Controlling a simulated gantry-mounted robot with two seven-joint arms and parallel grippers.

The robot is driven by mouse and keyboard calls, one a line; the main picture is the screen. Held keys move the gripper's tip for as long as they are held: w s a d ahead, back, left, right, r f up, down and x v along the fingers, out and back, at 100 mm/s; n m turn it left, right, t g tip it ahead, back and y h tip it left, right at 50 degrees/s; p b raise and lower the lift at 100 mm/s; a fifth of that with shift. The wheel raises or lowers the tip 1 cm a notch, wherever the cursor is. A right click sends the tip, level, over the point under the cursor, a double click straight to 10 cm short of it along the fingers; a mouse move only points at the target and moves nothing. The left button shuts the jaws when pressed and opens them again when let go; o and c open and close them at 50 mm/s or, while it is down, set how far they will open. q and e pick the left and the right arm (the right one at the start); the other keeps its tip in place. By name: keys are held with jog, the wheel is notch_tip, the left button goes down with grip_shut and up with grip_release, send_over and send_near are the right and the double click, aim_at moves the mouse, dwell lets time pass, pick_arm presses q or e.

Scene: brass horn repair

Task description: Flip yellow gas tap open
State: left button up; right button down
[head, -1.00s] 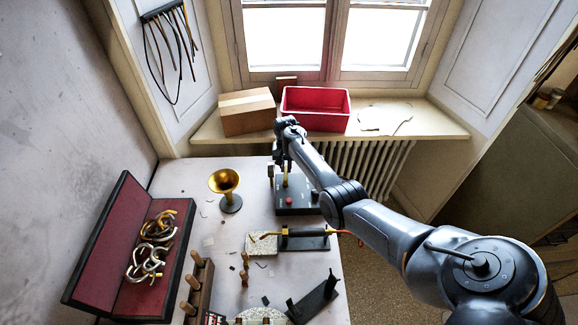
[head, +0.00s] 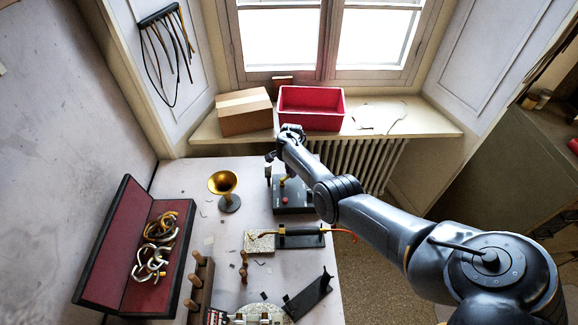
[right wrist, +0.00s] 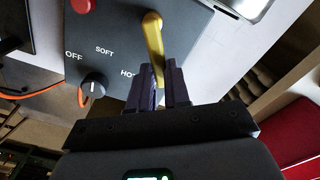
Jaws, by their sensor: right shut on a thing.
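The yellow gas tap (right wrist: 153,37) is a lever on a dark grey control box (right wrist: 115,38), best seen in the right wrist view. My right gripper (right wrist: 158,86) is shut on its free end, one finger on each side; the round pivot end stays in sight. In the head view the control box (head: 300,208) stands at the back right of the bench, and my right wrist and forearm partly cover the tap area. My left gripper is in neither view.
The control box also bears a black knob (right wrist: 94,86) marked OFF and SOFT, and a red button (head: 285,199). A brass bell (head: 223,184) stands left of it. A torch on a stand (head: 300,240) lies in front. A cardboard box (head: 244,112) and red bin (head: 311,110) sit on the sill.

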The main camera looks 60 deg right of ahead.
jog(key=m, duration=0.1)
jog(key=s+m+p, duration=0.1)
jog(key=shift+a+r+m, duration=0.1)
jog(key=shift+a+m, duration=0.2)
jog(key=shift+m, duration=0.1)
jog(key=shift+s+a+m, duration=0.3)
jog(key=shift+s+m, duration=0.05)
jog(key=shift+m, duration=0.75)
jog(key=shift+s+a+m+p, duration=0.2)
jog(key=shift+m+p, duration=0.2)
jog(key=shift+m, duration=0.4)
jog(key=c, duration=1.1)
grip_release()
